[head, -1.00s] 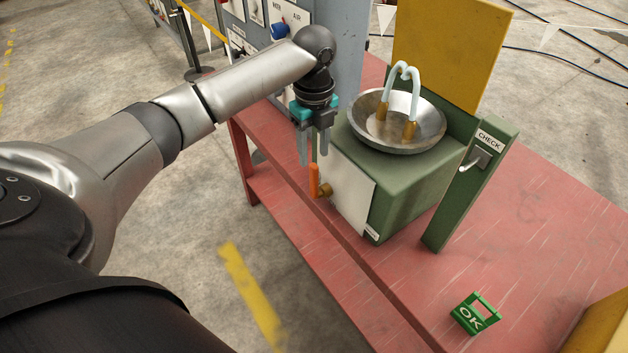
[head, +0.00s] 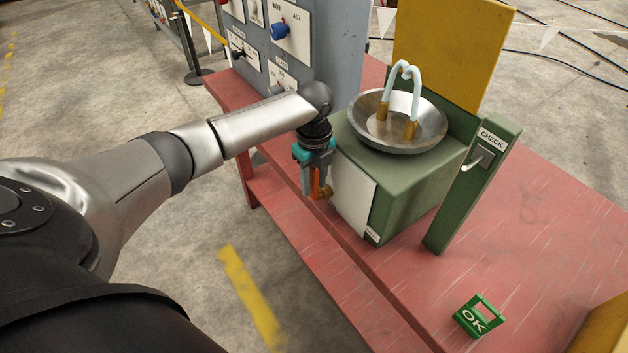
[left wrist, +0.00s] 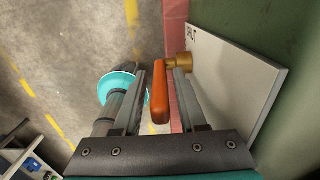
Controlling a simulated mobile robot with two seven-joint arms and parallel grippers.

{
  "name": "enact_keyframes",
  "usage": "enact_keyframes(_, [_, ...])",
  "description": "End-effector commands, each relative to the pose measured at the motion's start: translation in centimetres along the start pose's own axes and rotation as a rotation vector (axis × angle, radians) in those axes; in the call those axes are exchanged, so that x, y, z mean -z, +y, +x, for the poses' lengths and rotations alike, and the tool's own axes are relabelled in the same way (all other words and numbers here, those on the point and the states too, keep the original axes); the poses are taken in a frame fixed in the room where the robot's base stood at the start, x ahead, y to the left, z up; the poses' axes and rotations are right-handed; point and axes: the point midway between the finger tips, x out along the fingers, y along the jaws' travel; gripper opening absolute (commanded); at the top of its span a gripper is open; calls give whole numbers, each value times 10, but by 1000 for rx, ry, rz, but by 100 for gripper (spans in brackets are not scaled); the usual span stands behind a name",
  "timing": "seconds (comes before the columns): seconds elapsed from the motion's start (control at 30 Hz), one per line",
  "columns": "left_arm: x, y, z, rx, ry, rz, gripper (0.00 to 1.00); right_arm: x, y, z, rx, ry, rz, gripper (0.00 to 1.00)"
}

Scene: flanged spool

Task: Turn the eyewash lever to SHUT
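The orange eyewash lever (head: 316,183) hangs from a brass valve (head: 325,193) on the front of the green eyewash box (head: 400,203). It also shows in the left wrist view (left wrist: 159,96), joined to the brass fitting (left wrist: 178,61). A white plate (head: 352,198) lies behind the valve; in the left wrist view a partly hidden label ending in "HUT" shows beside the fitting. My left gripper (head: 314,190) points down around the lever. Its fingers (left wrist: 160,90) stand either side of the lever, with a visible gap at the left finger. My right gripper is not in view.
A steel bowl (head: 425,140) with two spouts tops the box. A green post (head: 470,190) marked CHECK with a hook stands right of it. A green OK tag (head: 476,318) lies on the red bench (head: 530,240). A grey panel (head: 340,60) stands behind.

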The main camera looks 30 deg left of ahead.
Motion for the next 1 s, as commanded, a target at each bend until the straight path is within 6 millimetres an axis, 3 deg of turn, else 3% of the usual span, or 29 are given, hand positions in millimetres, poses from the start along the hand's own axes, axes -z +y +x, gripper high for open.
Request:
enact_keyframes(0.07, [0, 0, 0, 0, 0, 0, 31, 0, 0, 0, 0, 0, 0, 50])
enact_keyframes(0.33, [0, 0, 0, 0, 0, 0, 0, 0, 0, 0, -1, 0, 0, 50])
enact_keyframes(1.0, [0, 0, -1, 0, -1, 0, 0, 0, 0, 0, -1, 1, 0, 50])
